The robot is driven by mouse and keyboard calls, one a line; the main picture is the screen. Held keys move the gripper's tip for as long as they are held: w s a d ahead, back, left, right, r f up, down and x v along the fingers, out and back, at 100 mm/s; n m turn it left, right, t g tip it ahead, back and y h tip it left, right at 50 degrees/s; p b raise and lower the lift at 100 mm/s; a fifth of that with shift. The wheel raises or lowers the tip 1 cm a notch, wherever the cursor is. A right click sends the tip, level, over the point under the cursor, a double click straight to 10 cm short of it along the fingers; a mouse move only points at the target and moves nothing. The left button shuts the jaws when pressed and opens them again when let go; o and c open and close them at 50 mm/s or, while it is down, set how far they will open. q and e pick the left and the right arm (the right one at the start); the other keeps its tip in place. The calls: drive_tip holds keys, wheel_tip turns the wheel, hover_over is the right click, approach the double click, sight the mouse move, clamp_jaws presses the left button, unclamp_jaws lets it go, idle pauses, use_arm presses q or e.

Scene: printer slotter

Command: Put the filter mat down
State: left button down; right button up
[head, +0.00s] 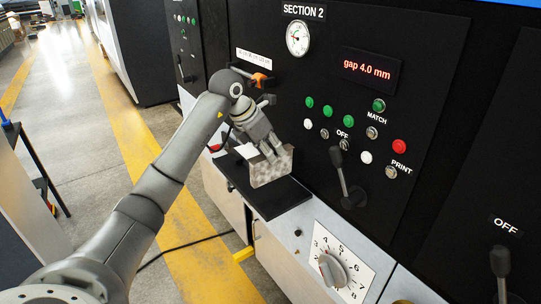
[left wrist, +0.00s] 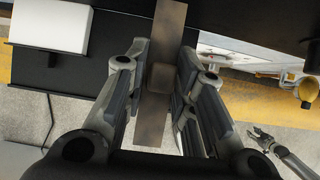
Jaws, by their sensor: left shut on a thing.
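The filter mat (head: 270,168) is a mottled grey-beige sheet, held on edge just above the black shelf (head: 283,197) on the machine's front. My left gripper (head: 272,152) is shut on it, with fingers pointing down. I cannot tell whether the mat's lower edge touches the shelf. In the left wrist view the mat is a thin brownish strip (left wrist: 150,125) between the two finger pads, partly hidden by them. A small gripper at lower right of that view, apparently my right one (left wrist: 258,138), is far from the mat; its jaw state is unclear.
A white block (left wrist: 50,25) lies on the black surface beside the mat. The control panel with buttons and a black lever (head: 342,175) rises close to the right. A numbered dial (head: 333,270) is below the shelf. The shelf's front part is clear.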

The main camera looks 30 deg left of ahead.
use_arm(q)
drive_tip(key=shift+w+a+f, duration=0.15)
drive_tip(key=shift+w+f, duration=0.25)
drive_tip(key=shift+f, duration=0.05)
wheel_tip(320, 180, down, 3)
drive_tip(key=shift+w+a+f+p, duration=0.1)
drive_tip(key=shift+w+f+p, duration=0.1)
drive_tip(key=shift+p, duration=1)
drive_tip(key=shift+f, duration=0.1)
drive_tip(key=shift+f, duration=0.1)
drive_tip(key=shift+f+b, duration=0.5)
drive_tip(key=shift+b, duration=0.05)
drive_tip(key=c, duration=1.2)
unclamp_jaws()
drive_tip(key=shift+r, duration=0.1)
